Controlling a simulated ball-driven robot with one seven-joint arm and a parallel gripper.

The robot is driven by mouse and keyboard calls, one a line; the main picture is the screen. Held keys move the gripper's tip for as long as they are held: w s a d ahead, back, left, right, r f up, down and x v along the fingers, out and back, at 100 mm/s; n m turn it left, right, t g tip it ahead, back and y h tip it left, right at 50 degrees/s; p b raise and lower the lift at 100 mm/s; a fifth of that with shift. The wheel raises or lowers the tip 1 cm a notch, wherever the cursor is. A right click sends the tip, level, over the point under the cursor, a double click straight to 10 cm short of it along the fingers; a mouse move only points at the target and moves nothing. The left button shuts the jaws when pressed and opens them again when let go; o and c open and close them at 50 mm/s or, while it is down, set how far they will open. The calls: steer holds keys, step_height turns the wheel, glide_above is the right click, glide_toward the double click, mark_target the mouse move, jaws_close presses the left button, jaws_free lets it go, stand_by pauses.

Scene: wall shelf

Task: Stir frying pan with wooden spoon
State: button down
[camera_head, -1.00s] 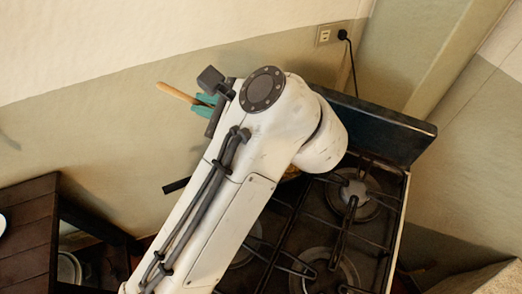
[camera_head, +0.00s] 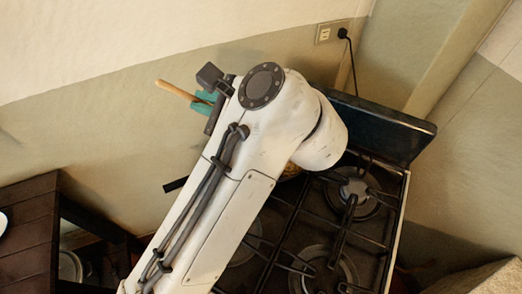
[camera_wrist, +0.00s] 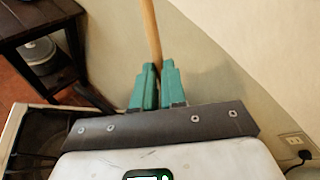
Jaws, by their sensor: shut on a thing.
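The wooden spoon's pale handle (camera_head: 175,90) sticks out up and left from my gripper in the head view. It also shows in the wrist view (camera_wrist: 151,32). My gripper (camera_wrist: 157,72) has green fingers shut on the handle. In the head view the fingers (camera_head: 204,103) show beside my arm. The spoon's lower end is hidden. The frying pan is mostly hidden behind my arm. What looks like its dark handle (camera_head: 175,185) sticks out left of the arm. I cannot see whether the spoon touches the pan.
The gas stove (camera_head: 378,241) has black grates and bare burners right of my arm, with a raised dark back panel (camera_head: 375,128). A dark wooden table (camera_head: 28,235) stands at left, with a pot (camera_wrist: 38,55) beneath it. The wall is close behind the stove.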

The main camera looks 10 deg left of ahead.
step_height(320, 180, up, 5)
steer(key=p, duration=0.3)
steer(key=shift+f, duration=0.15)
stand_by(0.4)
